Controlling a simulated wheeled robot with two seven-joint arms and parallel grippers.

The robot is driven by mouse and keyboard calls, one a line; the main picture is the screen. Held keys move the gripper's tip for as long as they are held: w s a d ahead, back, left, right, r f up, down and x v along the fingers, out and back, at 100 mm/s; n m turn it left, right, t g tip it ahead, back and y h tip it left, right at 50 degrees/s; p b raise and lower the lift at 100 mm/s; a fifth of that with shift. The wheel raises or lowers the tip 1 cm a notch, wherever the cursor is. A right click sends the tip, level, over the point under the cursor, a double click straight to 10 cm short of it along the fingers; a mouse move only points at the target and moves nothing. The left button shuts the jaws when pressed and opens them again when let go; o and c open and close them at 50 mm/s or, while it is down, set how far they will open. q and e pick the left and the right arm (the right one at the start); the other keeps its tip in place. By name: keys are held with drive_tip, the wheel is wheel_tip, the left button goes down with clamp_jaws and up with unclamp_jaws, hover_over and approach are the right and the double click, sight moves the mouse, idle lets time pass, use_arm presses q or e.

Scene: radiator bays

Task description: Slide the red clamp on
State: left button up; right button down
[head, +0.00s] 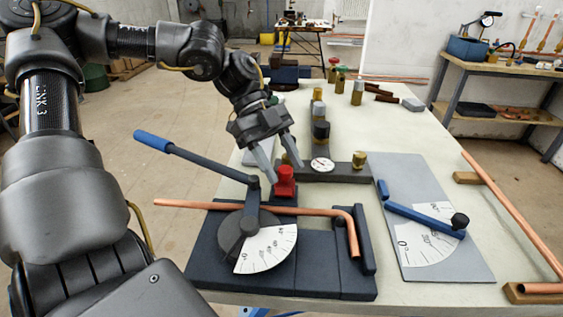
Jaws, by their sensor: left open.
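The red clamp (285,182) sits at the back edge of the dark pipe bender, just behind the copper pipe (315,211). The pipe lies across the bender and bends down at its right end. My left gripper (281,172) is open, with its two grey fingers pointing down at the clamp. One finger is to the left of the clamp and the other is behind its upper right. I cannot tell whether either finger touches it. My right gripper is not in view.
The bender's blue-handled lever (200,160) rises to the left of the gripper. A dark manifold with a gauge (321,165) stands close behind. A grey plate with a blue-armed angle gauge (425,222) lies to the right. Another copper pipe (510,222) rests near the table's right edge.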

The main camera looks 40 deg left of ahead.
sight(279, 191)
use_arm(q)
drive_tip(key=shift+c, duration=0.3)
clamp_jaws()
drive_tip(key=shift+s+d, duration=0.95)
drive_tip(key=shift+s, duration=0.3)
drive_tip(key=shift+s+d, duration=0.1)
drive_tip(key=shift+s, duration=0.05)
drive_tip(key=shift+f, duration=0.1)
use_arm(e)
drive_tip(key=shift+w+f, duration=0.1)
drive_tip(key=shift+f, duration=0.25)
use_arm(q)
drive_tip(key=shift+o, duration=0.3)
unclamp_jaws()
drive_tip(key=shift+d, duration=0.1)
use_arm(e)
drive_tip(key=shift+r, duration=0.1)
